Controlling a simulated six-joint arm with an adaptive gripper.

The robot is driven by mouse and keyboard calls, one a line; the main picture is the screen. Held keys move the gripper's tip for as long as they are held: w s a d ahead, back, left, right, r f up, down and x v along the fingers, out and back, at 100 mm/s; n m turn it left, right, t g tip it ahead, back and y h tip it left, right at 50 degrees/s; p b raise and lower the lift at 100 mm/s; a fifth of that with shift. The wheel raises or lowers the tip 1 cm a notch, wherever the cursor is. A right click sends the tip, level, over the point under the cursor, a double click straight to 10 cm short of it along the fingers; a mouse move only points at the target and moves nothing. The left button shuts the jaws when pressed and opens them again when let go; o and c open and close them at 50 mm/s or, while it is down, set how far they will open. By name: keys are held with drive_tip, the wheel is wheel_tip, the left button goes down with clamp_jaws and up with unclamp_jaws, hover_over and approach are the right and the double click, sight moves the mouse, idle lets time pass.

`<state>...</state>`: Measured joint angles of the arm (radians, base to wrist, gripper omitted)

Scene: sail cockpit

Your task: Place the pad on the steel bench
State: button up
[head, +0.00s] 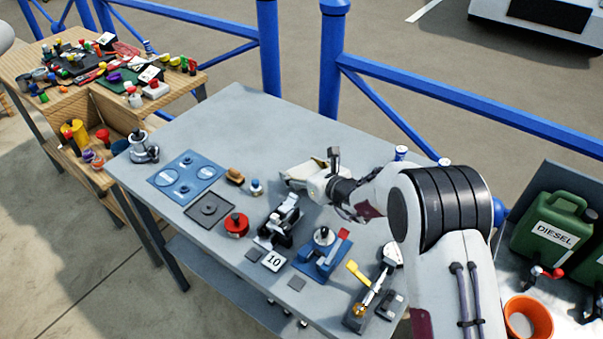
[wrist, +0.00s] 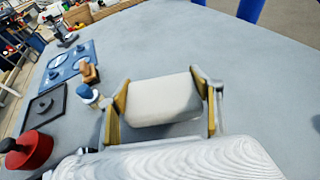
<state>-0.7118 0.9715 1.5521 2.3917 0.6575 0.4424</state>
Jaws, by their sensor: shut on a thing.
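The pad (wrist: 162,98) is a white, soft-edged block in the wrist view. My gripper (wrist: 166,108) is shut on it, with one tan-lined finger at each side. In the head view my gripper (head: 300,178) is over the middle of the grey steel bench (head: 250,115), and the pad is mostly hidden by it. The bench top also shows beyond the pad in the wrist view (wrist: 190,40). I cannot tell whether the pad touches the bench.
Left of my gripper are a small bottle (head: 256,187), a tan-brown block (head: 235,176), a blue plate (head: 186,175), a dark square plate (head: 210,210) and a red round tool (head: 236,225). A black device (head: 281,218) stands in front. The bench's back area is clear.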

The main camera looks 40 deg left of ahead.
sight(307, 173)
drive_tip(key=shift+f, duration=0.8)
drive_tip(key=shift+f, duration=0.15)
drive_tip(key=o, duration=0.8)
drive_tip(key=shift+r, duration=0.2)
drive_tip(key=shift+v, duration=1.45)
drive_tip(key=shift+r, duration=3.5)
